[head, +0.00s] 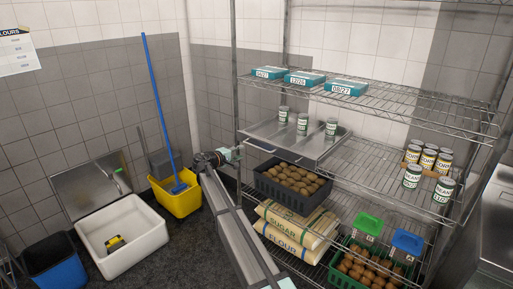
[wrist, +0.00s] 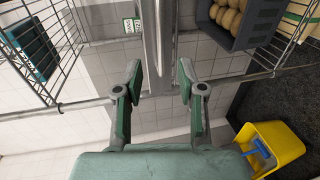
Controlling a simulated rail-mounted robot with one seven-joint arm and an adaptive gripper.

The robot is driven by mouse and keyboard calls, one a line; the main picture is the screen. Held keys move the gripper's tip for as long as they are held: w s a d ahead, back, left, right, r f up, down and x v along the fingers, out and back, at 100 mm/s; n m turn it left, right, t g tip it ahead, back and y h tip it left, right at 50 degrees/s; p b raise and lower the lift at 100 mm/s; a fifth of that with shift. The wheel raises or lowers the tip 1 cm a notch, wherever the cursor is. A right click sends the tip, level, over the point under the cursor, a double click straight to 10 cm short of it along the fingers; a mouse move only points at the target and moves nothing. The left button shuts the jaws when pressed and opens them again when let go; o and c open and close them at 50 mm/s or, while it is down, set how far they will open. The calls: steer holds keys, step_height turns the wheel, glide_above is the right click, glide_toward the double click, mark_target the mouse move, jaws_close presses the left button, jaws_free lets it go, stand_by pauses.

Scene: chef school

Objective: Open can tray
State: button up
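The can tray (head: 265,133) is a flat metal tray on the middle shelf, bearing several upright cans with green and white labels (head: 302,123). My gripper (head: 230,155) is just left of and below the tray's left front corner in the head view. In the wrist view my gripper (wrist: 160,75) is open and empty, with one finger on each side of a narrow metal strip that looks like the tray's edge (wrist: 151,40). I cannot tell whether the fingers touch it. A can label (wrist: 131,25) shows beyond.
A black crate of potatoes (head: 290,186) sits below the tray, also in the wrist view (wrist: 232,38). Wire shelf posts (head: 236,90) stand close to my gripper. A yellow mop bucket (head: 178,203) stands to the left. Other cans (head: 428,158) stand at right.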

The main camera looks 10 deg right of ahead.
mark_target(256, 147)
steer(key=p+x, duration=0.2)
steer(key=x, duration=1)
steer(key=shift+p, duration=0.4)
steer(key=shift+w+d+f, duration=0.2)
steer(key=shift+w+d, duration=0.2)
jaws_close()
